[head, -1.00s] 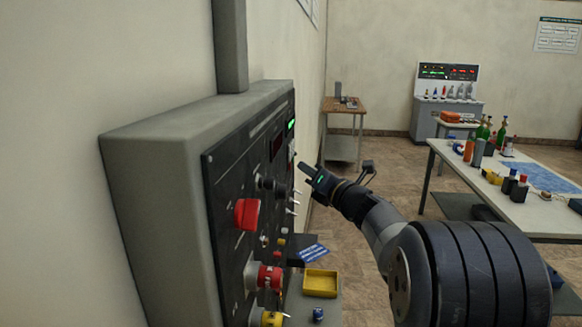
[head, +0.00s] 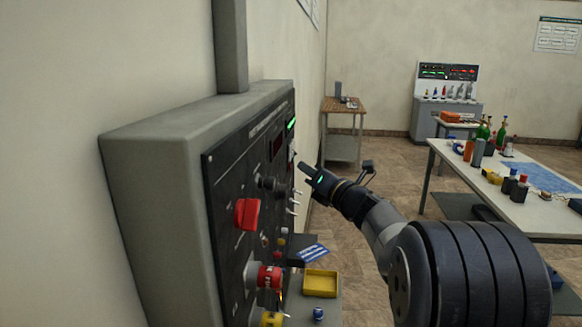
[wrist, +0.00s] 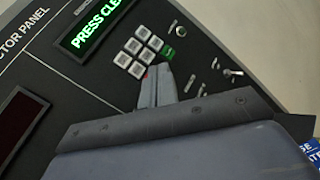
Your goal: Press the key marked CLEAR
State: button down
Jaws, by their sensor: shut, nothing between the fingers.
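The control panel (head: 222,175) is a dark face on a grey box on the left wall. In the wrist view a green-lit display (wrist: 92,25) shows "PRESS CLE", the rest cut off. Below it is a keypad of several pale keys (wrist: 133,45), with a green key (wrist: 168,51) at its right edge. A bit of red (wrist: 145,75) shows beside my fingertips. The key markings are too small to read, so I cannot tell which is CLEAR. My gripper (head: 303,168) is shut and empty, its tips (wrist: 155,68) over the keypad's lower edge; contact cannot be told.
Toggle switches (wrist: 232,73) stick out right of the keypad. A red knob (head: 247,213) and a red plug (head: 268,277) protrude lower on the panel. A yellow tray (head: 320,283) sits below. A white table (head: 525,208) with bottles stands at right.

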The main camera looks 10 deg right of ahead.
jog(key=shift+a, duration=0.1)
jog(key=shift+w+a, duration=0.2)
jog(key=shift+a, duration=0.1)
jog(key=shift+w+a, duration=0.1)
jog(key=shift+a, duration=0.2)
dwell(0.6)
jog(key=shift+d, duration=0.1)
jog(key=shift+s+d, duration=0.3)
jog(key=shift+d, duration=0.3)
jog(key=d, duration=0.1)
jog(key=s+d+p, duration=0.1)
jog(key=d, duration=0.1)
jog(key=s+d, duration=0.1)
jog(key=shift+d, duration=0.3)
jog(key=shift+w+a, duration=0.1)
dwell(0.7)
